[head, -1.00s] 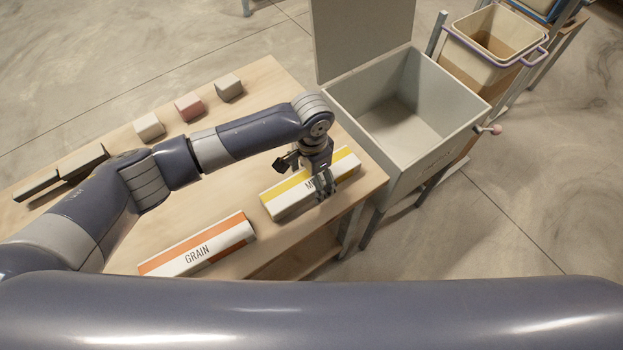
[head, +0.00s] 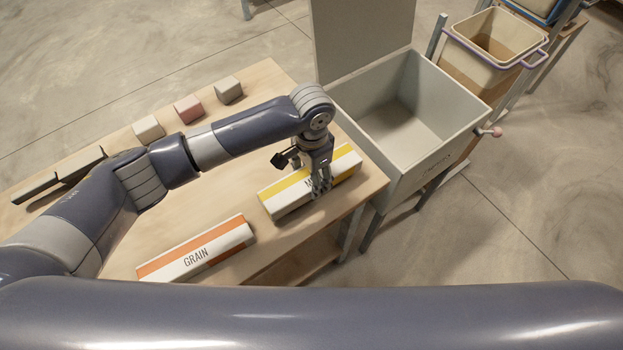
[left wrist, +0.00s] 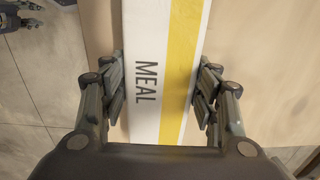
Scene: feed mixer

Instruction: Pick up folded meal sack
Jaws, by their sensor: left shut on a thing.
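The folded meal sack (head: 292,196) is a long white block with a yellow stripe, lying near the right end of the wooden table. In the left wrist view the meal sack (left wrist: 148,40) shows the word MEAL and runs between the fingers. My left gripper (head: 320,190) comes down on the sack from above. In the left wrist view my left gripper (left wrist: 160,88) has one finger at each long side and is shut on the sack. The fingers hide part of its label in the head view.
A white grain sack (head: 196,250) with an orange stripe lies on the table (head: 250,105) to the left. Several small blocks, one a pink block (head: 188,108), stand along the back edge. An open grey bin (head: 400,125) with a raised lid (head: 362,38) stands right of the table.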

